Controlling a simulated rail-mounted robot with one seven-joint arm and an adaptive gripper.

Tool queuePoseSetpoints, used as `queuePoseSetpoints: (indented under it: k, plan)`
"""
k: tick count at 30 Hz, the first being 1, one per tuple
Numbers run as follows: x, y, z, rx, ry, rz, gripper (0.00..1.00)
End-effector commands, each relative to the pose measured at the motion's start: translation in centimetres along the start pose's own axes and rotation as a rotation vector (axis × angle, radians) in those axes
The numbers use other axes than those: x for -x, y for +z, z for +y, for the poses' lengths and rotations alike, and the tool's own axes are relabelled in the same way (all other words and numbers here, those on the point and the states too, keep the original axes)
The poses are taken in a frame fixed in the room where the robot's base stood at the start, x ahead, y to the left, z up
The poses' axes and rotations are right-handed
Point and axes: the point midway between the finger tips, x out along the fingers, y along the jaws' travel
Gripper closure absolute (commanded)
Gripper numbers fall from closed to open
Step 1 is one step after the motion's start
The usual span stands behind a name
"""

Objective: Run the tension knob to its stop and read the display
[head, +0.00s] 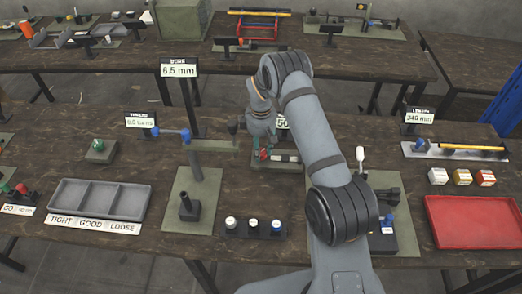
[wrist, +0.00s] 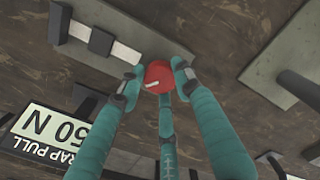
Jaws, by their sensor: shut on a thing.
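The red knob (wrist: 158,76) has a white mark on its face and sits at the end of a pale bar on a grey-green plate (wrist: 110,58). My gripper (wrist: 156,82) has its teal fingers closed around the knob from both sides, with a further finger below it. In the head view my gripper (head: 263,148) reaches down over the same plate (head: 258,166), and a bit of red shows at its tips. The display (wrist: 50,135) reads "50 N", with "RAP PULL" visible below it, cut at the edge. In the head view my arm hides most of this display (head: 282,122).
A post fixture (head: 185,210) stands left of the plate. Other signs are the "6.5 mm" sign (head: 179,70) and the "240 mm" sign (head: 419,116). A grey tray (head: 100,218) lies left, a red tray (head: 475,240) right. Capped pots (head: 253,230) stand in front.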

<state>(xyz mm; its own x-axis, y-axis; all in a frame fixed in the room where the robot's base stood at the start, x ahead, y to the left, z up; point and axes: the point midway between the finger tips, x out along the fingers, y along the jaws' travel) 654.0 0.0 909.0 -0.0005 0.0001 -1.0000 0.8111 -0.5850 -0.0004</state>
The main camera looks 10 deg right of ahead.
Motion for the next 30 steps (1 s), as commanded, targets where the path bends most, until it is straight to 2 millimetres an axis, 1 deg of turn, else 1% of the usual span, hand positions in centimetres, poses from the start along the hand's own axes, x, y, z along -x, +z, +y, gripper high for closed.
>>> queuePoseSetpoints:
  k: [8,24,30]
  plan:
    - [-0.43,-0.09,0.03,-0.142,0.002,0.002,0.93]
    - [-0.37,-0.1,0.04,-0.611,0.002,0.003,0.92]
    - [-0.1,-0.02,0.03,-0.717,0.001,0.001,0.92]
